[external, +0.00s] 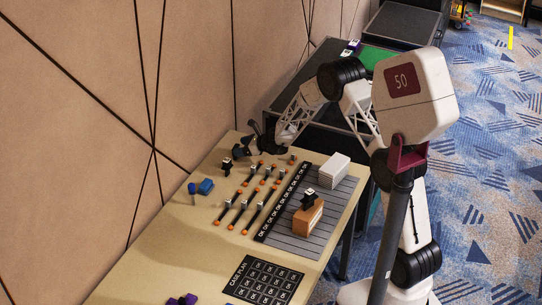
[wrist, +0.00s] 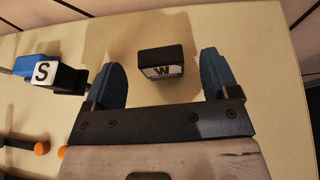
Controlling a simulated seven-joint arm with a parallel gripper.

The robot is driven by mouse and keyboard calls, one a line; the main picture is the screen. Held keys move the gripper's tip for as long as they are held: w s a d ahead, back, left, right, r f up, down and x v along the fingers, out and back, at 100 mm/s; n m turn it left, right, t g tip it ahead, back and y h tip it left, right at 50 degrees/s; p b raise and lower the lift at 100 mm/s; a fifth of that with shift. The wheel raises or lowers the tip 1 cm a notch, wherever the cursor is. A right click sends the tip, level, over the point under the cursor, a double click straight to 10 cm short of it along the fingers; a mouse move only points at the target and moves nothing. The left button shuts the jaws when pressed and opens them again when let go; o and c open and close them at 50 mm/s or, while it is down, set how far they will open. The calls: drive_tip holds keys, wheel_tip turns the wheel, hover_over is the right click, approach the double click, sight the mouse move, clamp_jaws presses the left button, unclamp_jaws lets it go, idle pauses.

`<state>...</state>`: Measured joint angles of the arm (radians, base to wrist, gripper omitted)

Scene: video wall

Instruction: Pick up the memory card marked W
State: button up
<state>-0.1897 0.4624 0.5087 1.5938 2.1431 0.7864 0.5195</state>
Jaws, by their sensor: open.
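The memory card marked W (wrist: 162,60) is a small black block with a white label in the wrist view. It appears between the fingers of my gripper (wrist: 161,64), with a gap on both sides. My gripper is open, its two blue fingers spread, and holds nothing. In the external view my gripper (external: 262,142) is low over the far end of the beige table; the W card cannot be made out there. A black card marked S (wrist: 47,73) lies just left of the left finger in the wrist view, close to a blue object.
The beige table (external: 180,237) also carries rows of orange-tipped rods (external: 232,203), a grey slatted mat (external: 328,222), a white stack (external: 334,171), an orange-brown box (external: 307,219) and a black case plan sheet (external: 264,281). A panelled wall (external: 80,130) runs along the left.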

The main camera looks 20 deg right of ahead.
sight(234, 147)
drive_tip(key=shift+a, duration=0.15)
drive_tip(key=shift+x, duration=2.5)
drive_tip(key=c, duration=1)
drive_tip(key=shift+w, duration=0.1)
wheel_tip(234, 147, up, 10)
